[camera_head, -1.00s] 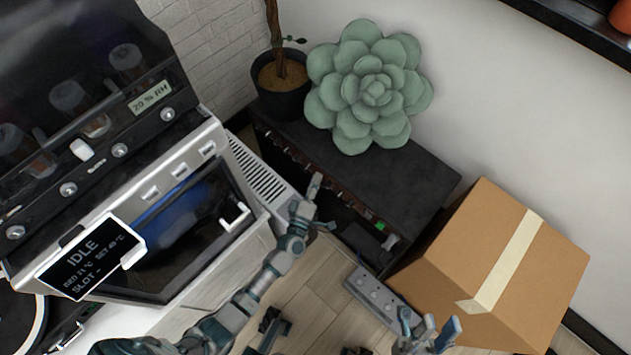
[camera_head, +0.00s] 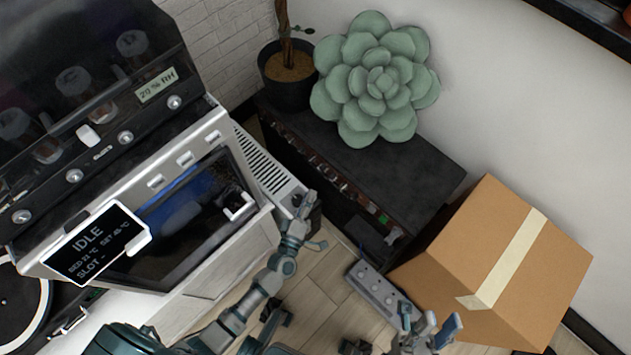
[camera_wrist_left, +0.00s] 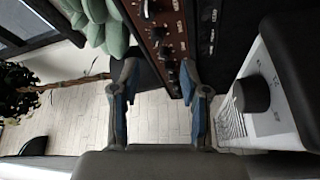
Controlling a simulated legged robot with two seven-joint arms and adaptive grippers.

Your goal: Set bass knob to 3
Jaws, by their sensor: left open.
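The amplifier is a black cabinet (camera_head: 405,175) with a row of small knobs along its front panel (camera_head: 335,178). In the left wrist view, its brown panel (camera_wrist_left: 172,18) carries several black knobs (camera_wrist_left: 157,32) with white marks; the labels are too small to read, so I cannot tell which is the bass knob or its setting. My left gripper (camera_head: 312,222) is open and empty, in front of the panel's left part. Its two spread fingers (camera_wrist_left: 160,98) show in the left wrist view, apart from the knobs. My right gripper (camera_head: 430,322) looks open and empty at the bottom.
A light grey machine (camera_head: 190,225) with a dark window stands left of my left arm. A potted plant (camera_head: 289,88) and a green succulent cushion (camera_head: 375,85) sit on the amplifier. A large black knob (camera_wrist_left: 252,95) shows on a white surface.

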